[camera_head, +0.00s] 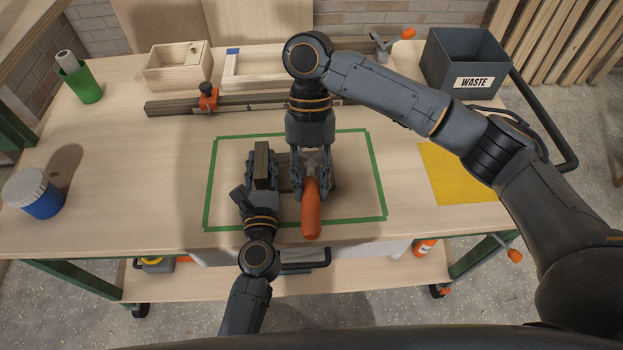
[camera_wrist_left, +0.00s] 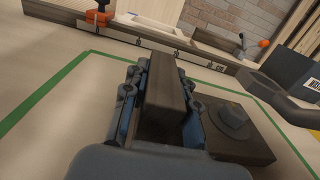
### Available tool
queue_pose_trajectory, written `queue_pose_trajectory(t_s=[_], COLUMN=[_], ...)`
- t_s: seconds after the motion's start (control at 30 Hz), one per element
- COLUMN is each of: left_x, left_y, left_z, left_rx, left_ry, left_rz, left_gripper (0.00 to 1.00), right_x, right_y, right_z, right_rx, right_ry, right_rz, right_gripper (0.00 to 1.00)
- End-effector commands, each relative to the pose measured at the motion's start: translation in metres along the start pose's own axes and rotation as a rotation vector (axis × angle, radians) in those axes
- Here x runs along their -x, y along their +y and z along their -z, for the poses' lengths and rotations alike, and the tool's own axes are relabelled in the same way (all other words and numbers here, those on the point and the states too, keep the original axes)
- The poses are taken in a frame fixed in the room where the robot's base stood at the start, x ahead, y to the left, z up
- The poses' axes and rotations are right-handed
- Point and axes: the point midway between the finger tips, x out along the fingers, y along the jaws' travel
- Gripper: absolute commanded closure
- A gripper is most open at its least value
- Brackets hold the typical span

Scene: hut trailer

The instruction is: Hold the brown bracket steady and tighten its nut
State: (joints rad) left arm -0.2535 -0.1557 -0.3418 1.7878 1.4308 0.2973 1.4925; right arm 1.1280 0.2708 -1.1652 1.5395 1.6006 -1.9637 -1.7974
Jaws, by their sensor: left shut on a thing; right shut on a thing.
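The brown bracket (camera_head: 262,165) stands inside the green tape outline, its upright plate between the fingers of my left gripper (camera_head: 263,178). In the left wrist view the upright plate (camera_wrist_left: 168,82) is clasped by the fingers, and the flat base (camera_wrist_left: 250,148) extends to the right with the nut (camera_wrist_left: 233,118) on it. The gripper hides much of the tool's grey head and the bracket base, so I cannot tell whether the tool touches the nut.
Green tape (camera_head: 375,170) frames the work area. A grey waste bin (camera_head: 440,62) and yellow mat (camera_head: 455,180) are at right. A blue jar (camera_head: 40,205) stands left; the table between is clear.

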Motion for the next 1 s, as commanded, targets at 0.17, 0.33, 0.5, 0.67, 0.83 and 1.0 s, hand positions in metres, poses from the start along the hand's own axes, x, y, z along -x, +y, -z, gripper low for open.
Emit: queue_pose_trajectory(t_s=[0.17, 0.33, 0.5, 0.67, 0.83, 1.0], left_x=[0.001, 0.001, 0.001, 0.001, 0.001, 0.001], left_y=[0.000, 0.001, 0.001, 0.000, 0.000, 0.000], left_z=[0.003, 0.003, 0.003, 0.003, 0.003, 0.003], left_rx=[0.001, 0.001, 0.001, 0.001, 0.001, 0.001], left_ry=[0.005, 0.005, 0.005, 0.005, 0.005, 0.005], left_rz=[-0.001, -0.001, -0.001, -0.001, -0.001, -0.001], left_gripper=[1.00, 1.00, 1.00, 1.00, 1.00, 1.00], right_x=[-0.018, -0.016, -0.011, -0.006, 0.000, 0.007], right_y=[0.000, -0.023, -0.047, -0.066, -0.083, -0.092], right_z=[-0.008, -0.013, -0.020, -0.030, -0.043, -0.057], right_rx=[-0.002, 0.179, 0.384, 0.573, 0.764, 0.917], right_ry=[0.003, -0.002, -0.006, -0.005, -0.004, -0.003], right_rz=[0.001, 0.097, 0.207, 0.304, 0.402, 0.479], right_gripper=[1.00, 1.00, 1.00, 1.00, 1.00, 1.00])
